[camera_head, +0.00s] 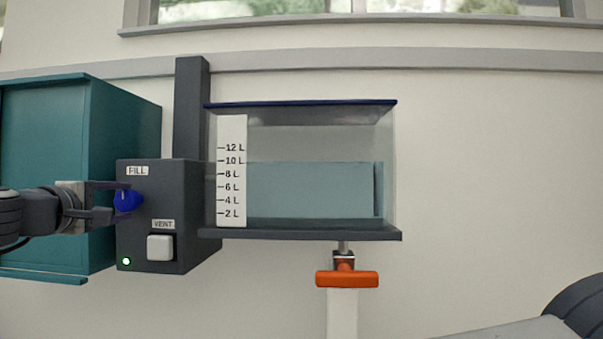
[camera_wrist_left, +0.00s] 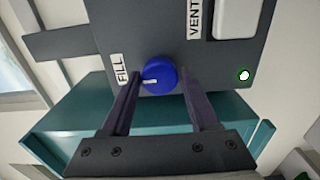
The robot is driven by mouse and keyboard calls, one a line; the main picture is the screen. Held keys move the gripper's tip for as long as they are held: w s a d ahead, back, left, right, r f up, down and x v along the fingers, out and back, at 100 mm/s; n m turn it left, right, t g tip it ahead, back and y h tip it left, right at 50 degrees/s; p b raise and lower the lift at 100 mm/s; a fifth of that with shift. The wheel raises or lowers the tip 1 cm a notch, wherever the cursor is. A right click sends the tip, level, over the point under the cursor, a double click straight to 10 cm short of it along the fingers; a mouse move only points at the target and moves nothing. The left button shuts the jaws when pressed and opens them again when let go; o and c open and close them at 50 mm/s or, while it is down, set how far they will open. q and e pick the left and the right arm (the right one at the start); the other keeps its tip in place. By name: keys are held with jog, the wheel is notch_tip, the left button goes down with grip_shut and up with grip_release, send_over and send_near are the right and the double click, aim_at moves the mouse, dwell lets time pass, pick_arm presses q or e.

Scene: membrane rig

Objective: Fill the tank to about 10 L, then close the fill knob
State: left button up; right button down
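The blue fill knob (camera_head: 127,201) sits on the dark control box (camera_head: 190,230) beside the FILL label. In the left wrist view the knob (camera_wrist_left: 160,76) has a white mark pointing left, toward that label. My left gripper (camera_head: 118,200) has one finger on each side of the knob. In the wrist view its fingers (camera_wrist_left: 161,88) stand apart with narrow gaps to the knob. The clear tank (camera_head: 320,140) holds blue-grey water (camera_head: 300,190), its surface at about the 10 L mark of the white scale (camera_head: 232,205). My right gripper is out of view.
A white VENT button (camera_head: 160,247) and a lit green lamp (camera_head: 126,261) are on the box below the knob. An orange valve handle (camera_head: 347,279) hangs under the tank. A teal cabinet (camera_head: 45,150) stands at left. The area right of the tank is clear.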

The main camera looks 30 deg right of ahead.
pick_arm(q)
jog(key=shift+o, duration=1.4)
jog(key=shift+s+a, duration=0.1)
jog(key=b+v, duration=0.2)
jog(key=v, duration=0.2)
jog(key=b+v, duration=0.1)
jog(key=v, duration=0.2)
jog(key=shift+s+a+b, duration=0.2)
jog(key=shift+s+b, duration=0.1)
jog(key=shift+b, duration=0.05)
